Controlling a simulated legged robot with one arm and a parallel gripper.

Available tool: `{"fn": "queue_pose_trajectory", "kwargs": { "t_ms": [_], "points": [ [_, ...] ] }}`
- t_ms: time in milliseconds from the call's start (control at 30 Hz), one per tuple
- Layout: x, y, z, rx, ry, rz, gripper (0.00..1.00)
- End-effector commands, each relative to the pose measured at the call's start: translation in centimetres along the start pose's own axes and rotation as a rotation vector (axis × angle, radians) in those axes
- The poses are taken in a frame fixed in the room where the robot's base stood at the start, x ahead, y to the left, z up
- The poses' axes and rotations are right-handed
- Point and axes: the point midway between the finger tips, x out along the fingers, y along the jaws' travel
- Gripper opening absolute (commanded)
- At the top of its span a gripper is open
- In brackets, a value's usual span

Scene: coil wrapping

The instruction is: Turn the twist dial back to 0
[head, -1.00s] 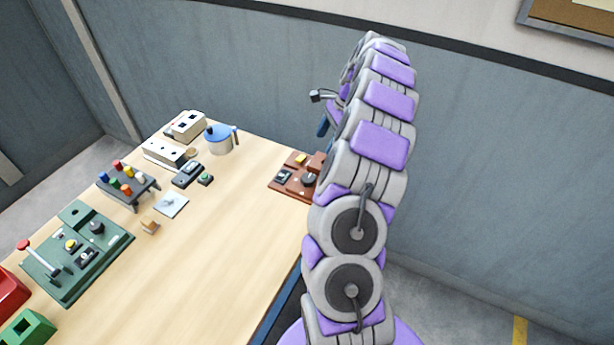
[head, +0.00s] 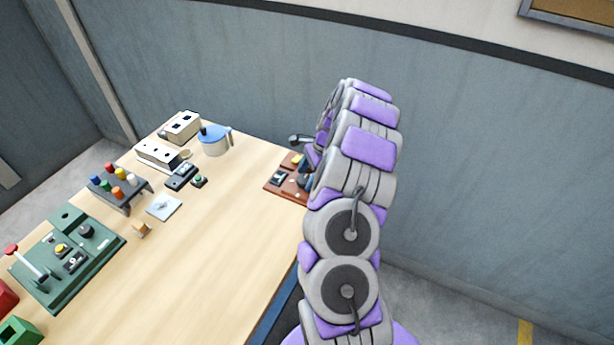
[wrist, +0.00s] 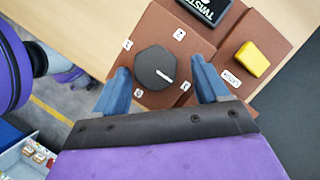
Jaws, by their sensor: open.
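The twist dial (wrist: 156,68) is a dark, many-sided knob with a white pointer mark, on a brown panel (wrist: 208,33) with small white labels around it. In the wrist view the pointer aims to the lower right. My gripper (wrist: 160,80) is open, with one blue finger on the left and one on the right of the dial. I cannot tell whether the fingers touch it. In the head view the brown panel (head: 276,187) sits at the table's right edge, and my arm hides the dial.
A yellow block (wrist: 252,58) and a black display reading TWIST (wrist: 205,8) stand on the panel near the dial. On the table (head: 215,235) are a green panel (head: 95,258), a blue-topped jug (head: 215,142) and several small devices. The middle of the table is clear.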

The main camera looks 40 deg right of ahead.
Motion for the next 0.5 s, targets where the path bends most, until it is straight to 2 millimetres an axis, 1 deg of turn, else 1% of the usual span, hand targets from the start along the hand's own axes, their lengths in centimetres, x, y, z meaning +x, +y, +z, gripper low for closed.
{"fn": "queue_pose_trajectory", "kwargs": {
  "t_ms": [267,500],
  "points": [
    [0.17,0.21,0.51,-0.001,0.004,0.001,0.75],
    [0.12,0.06,0.13,-0.001,0.001,0.001,0.52]
  ]
}}
